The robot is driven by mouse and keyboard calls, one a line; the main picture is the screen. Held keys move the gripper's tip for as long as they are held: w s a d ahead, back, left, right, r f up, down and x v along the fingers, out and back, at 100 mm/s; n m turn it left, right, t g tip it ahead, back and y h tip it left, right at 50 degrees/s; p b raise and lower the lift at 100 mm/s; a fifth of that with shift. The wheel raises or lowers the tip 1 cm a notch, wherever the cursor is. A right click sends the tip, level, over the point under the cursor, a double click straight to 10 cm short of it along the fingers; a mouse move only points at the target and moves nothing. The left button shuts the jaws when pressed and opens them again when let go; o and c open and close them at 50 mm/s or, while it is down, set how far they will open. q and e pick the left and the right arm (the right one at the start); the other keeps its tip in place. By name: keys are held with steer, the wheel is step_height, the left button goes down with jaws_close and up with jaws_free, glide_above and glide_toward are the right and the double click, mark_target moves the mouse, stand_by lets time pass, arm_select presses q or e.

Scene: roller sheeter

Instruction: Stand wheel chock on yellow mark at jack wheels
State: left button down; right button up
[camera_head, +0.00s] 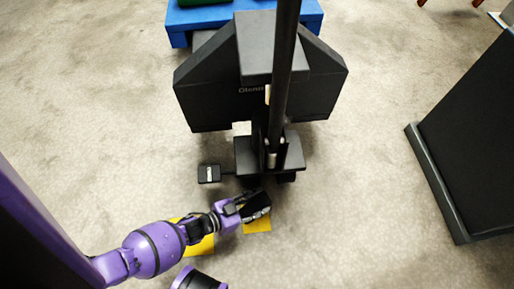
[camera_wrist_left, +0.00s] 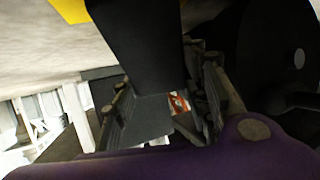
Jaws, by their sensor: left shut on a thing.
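My left gripper (camera_head: 250,206) is shut on the black wheel chock (camera_head: 258,203), just in front of the jack's wheels. In the left wrist view the dark chock (camera_wrist_left: 140,40) sits between the two fingers. A yellow mark (camera_head: 258,224) lies on the floor under and in front of the chock, partly covered by it. I cannot tell whether the chock touches the floor. The black jack (camera_head: 262,75) stands behind, with small dark wheels (camera_head: 286,177) at its near end. My right gripper is not in view.
A second yellow mark (camera_head: 200,244) lies to the left, partly under my left arm. A black pedal (camera_head: 209,173) sticks out left of the jack. A blue pallet (camera_head: 183,24) is at the back. A large black panel (camera_head: 470,140) stands at right, with open carpet before it.

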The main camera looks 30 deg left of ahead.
arm_select(q)
steer(key=c, duration=0.9)
jaws_free()
steer(key=shift+s, duration=0.1)
